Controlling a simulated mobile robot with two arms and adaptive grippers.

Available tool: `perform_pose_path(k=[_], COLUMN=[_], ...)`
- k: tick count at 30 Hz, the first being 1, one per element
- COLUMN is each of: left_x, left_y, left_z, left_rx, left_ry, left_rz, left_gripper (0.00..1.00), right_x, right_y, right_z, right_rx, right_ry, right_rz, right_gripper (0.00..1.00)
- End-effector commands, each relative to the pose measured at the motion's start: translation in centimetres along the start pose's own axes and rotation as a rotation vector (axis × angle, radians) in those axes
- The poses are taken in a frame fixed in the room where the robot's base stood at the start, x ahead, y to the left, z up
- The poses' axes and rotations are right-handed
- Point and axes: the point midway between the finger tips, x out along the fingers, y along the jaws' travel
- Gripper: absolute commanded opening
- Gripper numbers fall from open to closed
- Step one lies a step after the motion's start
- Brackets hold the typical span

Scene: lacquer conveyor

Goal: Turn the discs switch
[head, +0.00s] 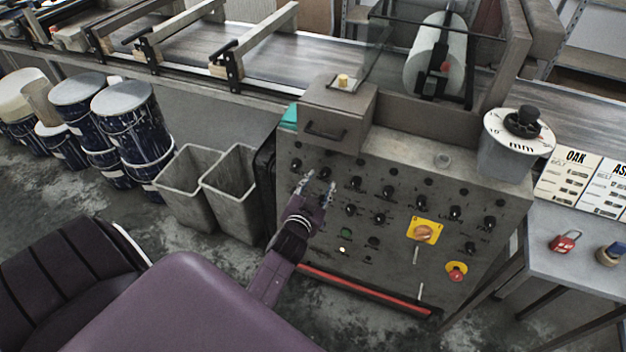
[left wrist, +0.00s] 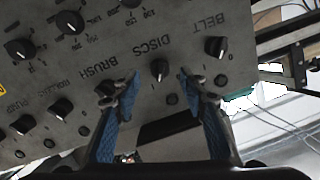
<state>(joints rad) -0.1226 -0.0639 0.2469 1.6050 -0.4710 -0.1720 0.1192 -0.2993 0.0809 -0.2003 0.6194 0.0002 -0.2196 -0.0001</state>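The discs switch (left wrist: 159,69) is a small black knob with a white mark on the grey control panel (head: 400,160). Its label DISCS reads upside down in the left wrist view. In the head view the knob (head: 323,173) is in the top left of the panel. My left gripper (head: 315,187) is open in front of the panel, and its fingertips are on either side of the discs switch in the left wrist view (left wrist: 152,85). The knob appears between the fingers, with gaps at both sides. I cannot tell whether the fingertips touch the panel. My right gripper is not in view.
The belt knob (left wrist: 215,47) is close beside one finger; the brush knob is partly hidden by the other. Other knobs, a yellow-backed switch (head: 425,232) and a red stop button (head: 456,272) are on the panel. Two grey bins (head: 232,190) stand at left.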

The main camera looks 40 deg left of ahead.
Motion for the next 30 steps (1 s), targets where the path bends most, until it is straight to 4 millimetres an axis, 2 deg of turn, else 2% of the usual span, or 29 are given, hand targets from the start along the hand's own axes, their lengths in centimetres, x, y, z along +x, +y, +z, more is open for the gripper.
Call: perform_pose_path(k=[1,6,12,18,30], left_x=[-1.2,-4.6,-7.3,-8.3,-8.3], left_y=[0.1,0.1,0.1,0.1,0.1], left_z=[0.2,0.2,0.1,0.0,0.0], left_rx=[-0.001,-0.003,-0.002,-0.002,-0.002], left_ry=[-0.002,-0.003,-0.003,-0.001,-0.001], left_rz=[0.001,0.002,0.002,0.001,0.001], left_gripper=[0.39,0.39,0.39,0.39,0.39], right_x=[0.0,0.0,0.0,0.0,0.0], right_y=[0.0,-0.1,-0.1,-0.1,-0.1], right_z=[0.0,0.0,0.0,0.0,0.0], right_rx=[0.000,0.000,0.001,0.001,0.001], right_ry=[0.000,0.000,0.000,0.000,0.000], right_rz=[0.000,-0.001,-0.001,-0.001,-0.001], right_gripper=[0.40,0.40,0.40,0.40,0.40])
